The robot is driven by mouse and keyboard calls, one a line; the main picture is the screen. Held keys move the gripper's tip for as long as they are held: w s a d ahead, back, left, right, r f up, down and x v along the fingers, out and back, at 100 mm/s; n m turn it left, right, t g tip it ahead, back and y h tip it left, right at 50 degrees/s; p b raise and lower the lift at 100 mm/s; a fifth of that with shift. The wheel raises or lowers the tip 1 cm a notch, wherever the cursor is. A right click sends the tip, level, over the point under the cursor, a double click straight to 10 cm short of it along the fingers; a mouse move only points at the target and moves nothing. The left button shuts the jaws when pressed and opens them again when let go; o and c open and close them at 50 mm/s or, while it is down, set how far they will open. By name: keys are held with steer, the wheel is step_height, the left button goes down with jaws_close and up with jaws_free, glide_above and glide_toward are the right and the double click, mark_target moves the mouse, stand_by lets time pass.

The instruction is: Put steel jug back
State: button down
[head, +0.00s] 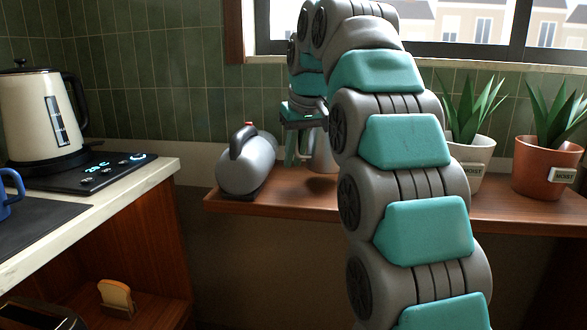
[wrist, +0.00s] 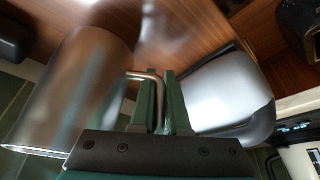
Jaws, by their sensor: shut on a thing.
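The steel jug (wrist: 75,90) is a shiny metal cylinder at the left of the wrist view. Its bent handle (wrist: 143,77) runs between the fingers of my gripper (wrist: 162,75), which are shut on it. In the head view, my gripper (head: 297,150) points down over the wooden shelf (head: 290,203). There the jug (head: 322,158) shows only in part beside the fingers; my arm hides the rest. I cannot tell whether its base touches the shelf.
A rounded silver appliance with a black handle (head: 250,168) lies on the shelf just left of my gripper. Two potted plants (head: 467,160) (head: 545,168) stand at the right. A cream kettle (head: 40,115) stands on the counter at left. A tiled wall is behind.

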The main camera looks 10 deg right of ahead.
steer(key=shift+f, duration=1.7)
steer(key=shift+f, duration=0.2)
steer(key=c, duration=0.9)
jaws_free()
